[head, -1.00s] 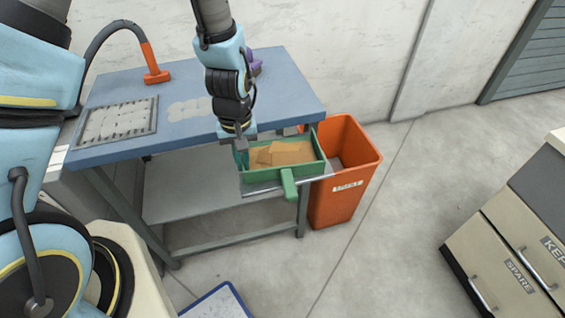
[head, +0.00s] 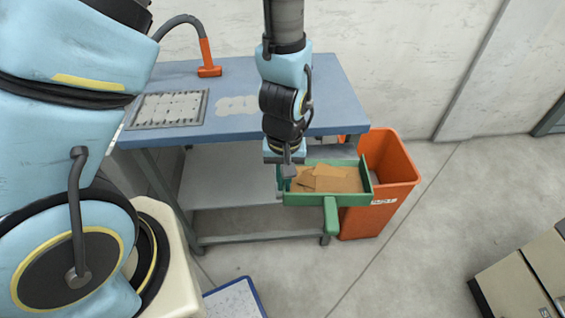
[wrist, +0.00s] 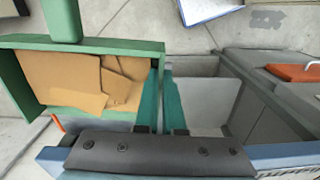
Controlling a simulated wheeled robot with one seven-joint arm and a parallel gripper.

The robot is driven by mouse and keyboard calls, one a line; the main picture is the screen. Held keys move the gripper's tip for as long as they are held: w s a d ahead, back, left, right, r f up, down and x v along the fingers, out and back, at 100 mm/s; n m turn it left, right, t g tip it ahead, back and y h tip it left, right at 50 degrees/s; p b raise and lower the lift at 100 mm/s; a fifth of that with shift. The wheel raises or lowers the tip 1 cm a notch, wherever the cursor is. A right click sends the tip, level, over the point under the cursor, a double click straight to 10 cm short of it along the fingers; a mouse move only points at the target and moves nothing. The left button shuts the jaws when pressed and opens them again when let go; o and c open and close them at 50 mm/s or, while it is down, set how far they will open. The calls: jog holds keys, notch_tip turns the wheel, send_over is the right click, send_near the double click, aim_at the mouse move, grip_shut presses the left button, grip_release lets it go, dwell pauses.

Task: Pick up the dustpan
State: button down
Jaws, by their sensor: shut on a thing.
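The green dustpan (head: 333,205) is a shallow tray with a stub handle pointing toward the camera and flat brown cardboard pieces (head: 338,180) in it. It is in front of the blue table's right front corner, partly overlapping the orange bin in the picture. My gripper (head: 288,172) is at its left end, shut on that wall. In the wrist view the two teal fingers of my gripper (wrist: 161,110) straddle the side wall of the dustpan (wrist: 105,46). The cardboard lies inside, and the dustpan looks about level. The exact finger contact is partly hidden.
The blue table (head: 335,95) holds a grey perforated plate (head: 168,108) and an orange-ended hose (head: 208,60). The orange bin (head: 392,165) stands at its right. A blue-edged white panel (head: 232,300) is on the floor in front. Beige cabinets (head: 525,275) stand at right; floor between is clear.

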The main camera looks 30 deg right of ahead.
aim_at(287, 202)
jog(key=s, duration=0.1)
jog(key=s+a+p, duration=0.1)
jog(key=s, duration=0.1)
jog(key=s+a, duration=0.1)
jog(key=s, duration=0.1)
jog(key=shift+s+a+r+p, duration=0.1)
jog(key=shift+s+r+p, duration=0.15)
jog(key=shift+r+p, duration=0.1)
jog(key=p, duration=0.2)
jog(key=shift+s+p, duration=0.3)
jog(key=shift+s+a+f+p, duration=0.15)
jog(key=shift+s+a+p, duration=0.15)
jog(key=shift+s+p, duration=0.4)
jog(key=shift+s+a+f+p, duration=0.1)
jog(key=shift+s+a+p, duration=0.25)
jog(key=shift+s+p, duration=0.4)
jog(key=shift+s+a+f+p, duration=0.15)
jog(key=shift+s+a+p, duration=0.15)
jog(key=shift+s+p, duration=0.4)
jog(key=shift+s, duration=0.15)
